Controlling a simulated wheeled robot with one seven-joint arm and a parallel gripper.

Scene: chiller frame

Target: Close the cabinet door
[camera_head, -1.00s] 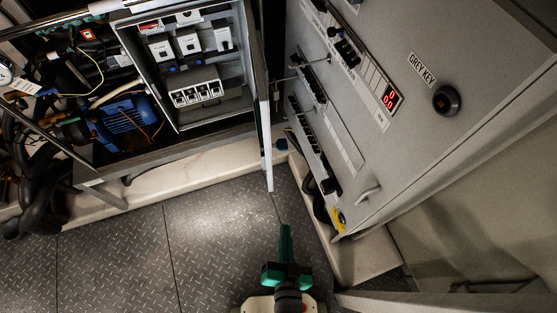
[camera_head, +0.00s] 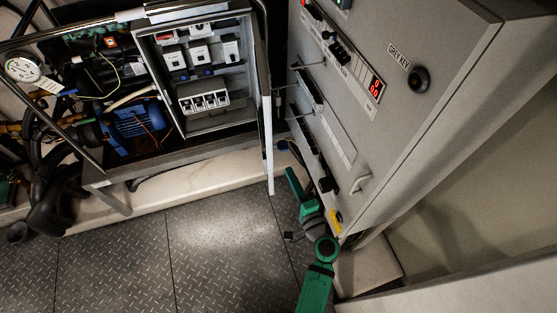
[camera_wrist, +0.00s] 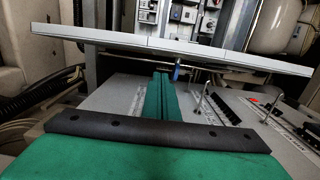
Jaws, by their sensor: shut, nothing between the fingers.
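The cabinet (camera_head: 162,110) is an open grey box with switches and breakers inside, at the upper left of the head view. Its door (camera_head: 267,150) stands open and shows nearly edge-on as a narrow pale strip on the cabinet's right side. In the wrist view the door (camera_wrist: 190,49) is a long grey edge across the upper part. My green gripper (camera_head: 291,178) is shut and empty, just right of the door's lower end. Its fingers (camera_wrist: 162,80) point toward the door edge in the wrist view. I cannot tell whether they touch it.
A large grey control panel (camera_head: 400,110) with a red display and protruding handles stands close on the right, leaving a narrow gap beside the door. A blue motor (camera_head: 130,120) and pipes lie left. The metal floor (camera_head: 215,250) in front is clear.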

